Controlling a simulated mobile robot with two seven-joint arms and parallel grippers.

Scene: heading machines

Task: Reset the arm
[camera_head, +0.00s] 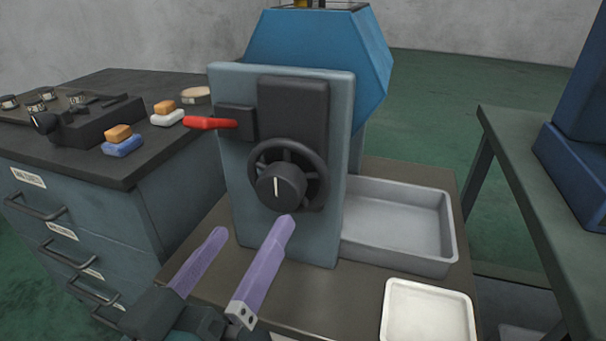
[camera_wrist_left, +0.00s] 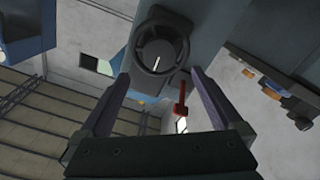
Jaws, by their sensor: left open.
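The heading machine (camera_head: 232,165) stands on a brown bench, with a grey front plate and a blue housing. A black round knob (camera_head: 281,186) with a white pointer line sits in a dark ring on its front. A red-handled lever (camera_head: 211,123) sticks out to the left, above the knob. My left gripper (camera_head: 256,224) is open and empty, its purple fingers apart in front of and below the knob. In the left wrist view the knob (camera_wrist_left: 160,48) and the red lever (camera_wrist_left: 180,97) show beyond the open fingers (camera_wrist_left: 158,75). My right gripper is not in view.
A grey metal tray (camera_head: 447,222) lies right of the machine, with a white tray (camera_head: 388,310) nearer. A drawer cabinet (camera_head: 120,182) at left carries a control box and orange-and-blue blocks (camera_head: 122,148). Another table (camera_head: 520,170) stands at right, with green floor between.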

